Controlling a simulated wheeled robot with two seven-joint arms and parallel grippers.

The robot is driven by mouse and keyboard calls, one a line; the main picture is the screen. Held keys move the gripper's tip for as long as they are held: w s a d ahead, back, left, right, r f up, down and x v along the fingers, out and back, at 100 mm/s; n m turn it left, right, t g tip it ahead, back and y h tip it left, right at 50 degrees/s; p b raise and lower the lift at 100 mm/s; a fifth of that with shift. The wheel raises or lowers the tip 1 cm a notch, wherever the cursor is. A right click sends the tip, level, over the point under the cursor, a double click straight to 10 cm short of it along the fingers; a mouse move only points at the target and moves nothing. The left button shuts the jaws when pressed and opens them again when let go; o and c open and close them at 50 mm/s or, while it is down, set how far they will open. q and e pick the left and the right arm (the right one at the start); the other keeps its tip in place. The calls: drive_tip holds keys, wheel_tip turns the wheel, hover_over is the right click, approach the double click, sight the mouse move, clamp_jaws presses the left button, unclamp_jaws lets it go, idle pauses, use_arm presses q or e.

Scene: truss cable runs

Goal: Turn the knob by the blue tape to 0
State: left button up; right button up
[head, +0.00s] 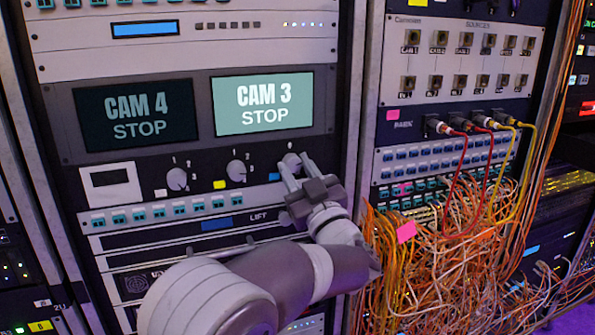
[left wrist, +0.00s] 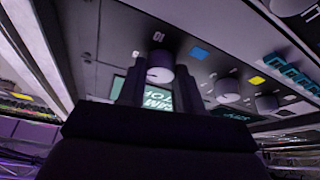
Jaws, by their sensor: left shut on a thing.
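The knob by the blue tape (head: 291,159) is the rightmost of the knobs on the black panel below the two screens. A small blue tape piece (head: 274,177) sits at its lower left. My left gripper (head: 295,164) reaches up from below and is shut on this knob. In the left wrist view the pale knob (left wrist: 160,66) sits between the two dark fingers, and the blue tape (left wrist: 199,53) lies beside it. A 0 mark shows above the knob in the head view. The knob's pointer is too small and covered to read. My right gripper is not in view.
A middle knob (head: 237,170) has yellow tape (head: 219,184) beside it. A left knob (head: 177,179) has white tape. The screens read CAM 4 STOP (head: 137,115) and CAM 3 STOP (head: 263,103). Tangled orange cables (head: 450,260) hang close to the right of my left arm.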

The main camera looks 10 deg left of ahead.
use_arm(q)
drive_tip(key=shift+f+n, duration=0.1)
drive_tip(key=shift+n, duration=0.2)
drive_tip(key=n+g+b, duration=0.1)
drive_tip(key=n, duration=0.1)
drive_tip(key=shift+f+n+y+b, duration=0.1)
drive_tip(key=shift+n+y+b, duration=0.2)
drive_tip(key=shift+y+b, duration=0.1)
drive_tip(key=n+g, duration=0.1)
drive_tip(key=n, duration=0.1)
drive_tip(key=n+g+y+b, duration=0.1)
drive_tip(key=n, duration=0.1)
drive_tip(key=shift+w+d+n+g, duration=0.1)
drive_tip(key=shift+n+g, duration=0.2)
drive_tip(key=shift+n, duration=0.1)
drive_tip(key=n, duration=0.1)
drive_tip(key=n+g, duration=0.1)
drive_tip(key=n, duration=0.1)
drive_tip(key=n+g+b, duration=0.1)
drive_tip(key=n, duration=0.1)
drive_tip(key=shift+d+r, duration=0.1)
drive_tip(key=shift+r, duration=0.15)
drive_tip(key=n, duration=0.2)
drive_tip(key=n+g+h, duration=0.1)
drive_tip(key=n, duration=0.1)
drive_tip(key=shift+r+n+g, duration=0.15)
drive_tip(key=shift+n+g, duration=0.15)
drive_tip(key=o, duration=1)
